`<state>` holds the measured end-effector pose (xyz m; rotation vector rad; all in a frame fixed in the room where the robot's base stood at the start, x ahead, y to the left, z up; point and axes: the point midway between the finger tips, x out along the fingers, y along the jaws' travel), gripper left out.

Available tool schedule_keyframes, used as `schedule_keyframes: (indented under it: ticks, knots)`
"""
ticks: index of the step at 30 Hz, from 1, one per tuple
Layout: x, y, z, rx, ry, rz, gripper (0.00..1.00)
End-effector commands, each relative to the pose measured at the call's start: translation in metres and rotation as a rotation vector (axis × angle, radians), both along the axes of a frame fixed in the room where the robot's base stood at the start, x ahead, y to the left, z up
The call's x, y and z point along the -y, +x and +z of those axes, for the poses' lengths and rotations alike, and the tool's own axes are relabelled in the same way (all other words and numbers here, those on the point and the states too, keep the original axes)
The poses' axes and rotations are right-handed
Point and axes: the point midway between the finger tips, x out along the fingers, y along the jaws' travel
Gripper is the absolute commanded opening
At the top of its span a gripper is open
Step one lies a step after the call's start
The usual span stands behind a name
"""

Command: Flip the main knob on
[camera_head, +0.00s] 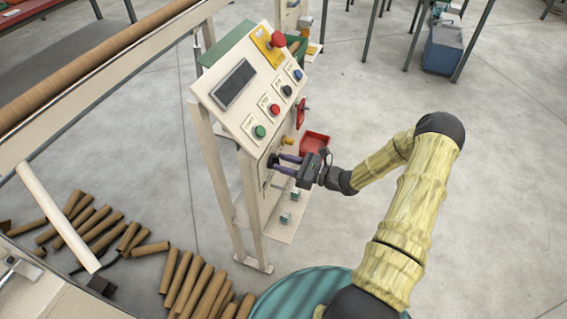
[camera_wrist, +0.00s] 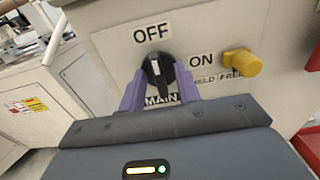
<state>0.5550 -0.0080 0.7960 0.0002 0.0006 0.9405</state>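The main knob (camera_wrist: 158,68) is black with a white mark, on the pale panel below the OFF label (camera_wrist: 152,33). Its mark points up towards OFF, and the ON label (camera_wrist: 201,59) is to its right. The MAIN label (camera_wrist: 160,99) is below, partly hidden by my gripper. My gripper (camera_wrist: 160,78) is open, its two purple fingers on either side of the knob; I cannot tell whether they touch it. In the head view my gripper (camera_head: 283,164) reaches the front face of the control box from the right, with the knob at its fingertips.
A yellow knob (camera_wrist: 242,62) sits right of the main knob. Above are green (camera_head: 260,132), red (camera_head: 275,110), black and blue buttons, a screen (camera_head: 235,84) and a red emergency stop (camera_head: 277,40). A red bin (camera_head: 314,143) is behind my gripper. Cardboard tubes (camera_head: 190,283) lie lower left.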

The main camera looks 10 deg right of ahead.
Motion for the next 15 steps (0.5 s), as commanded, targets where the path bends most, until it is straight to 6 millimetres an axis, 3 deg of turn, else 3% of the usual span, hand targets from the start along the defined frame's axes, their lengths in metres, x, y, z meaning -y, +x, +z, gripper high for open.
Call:
schedule_keyframes:
  ticks: [5,10,15]
  knots:
    - [0.0003,0.0,-0.0001,0.0,0.0,0.0,0.33]
    - [0.0001,0.0,-0.0001,0.0,0.0,0.0,0.03]
    - [-0.003,0.0002,0.0001,0.001,-0.001,0.002,0.0]
